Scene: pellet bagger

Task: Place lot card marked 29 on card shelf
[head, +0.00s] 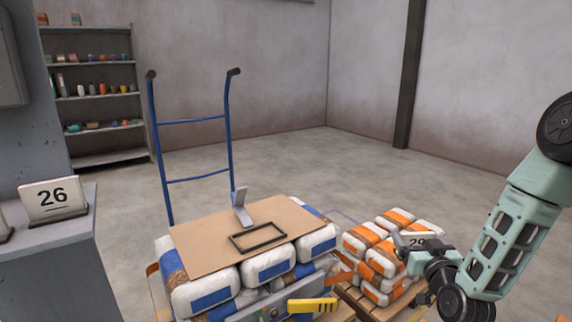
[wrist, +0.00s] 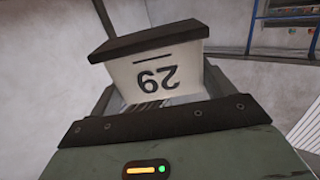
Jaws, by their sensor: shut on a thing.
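My gripper (head: 410,254) is at the right of the head view, in front of the orange-and-white sacks. It is shut on the lot card marked 29 (head: 418,241). In the wrist view the white card (wrist: 155,75) shows its number upside down, with its dark base edge uppermost. The fingertips are mostly hidden. A white card marked 26 (head: 52,198) stands upright on a grey ledge (head: 70,236) at the far left, well away from my gripper. I cannot tell whether this ledge is the card shelf.
A blue hand truck (head: 192,122) stands behind white-and-blue sacks (head: 200,290) topped by a cardboard sheet (head: 200,243). Orange-and-white sacks (head: 365,240) are stacked on a pallet. A rack (head: 90,92) with small goods stands at back left. The floor behind is clear.

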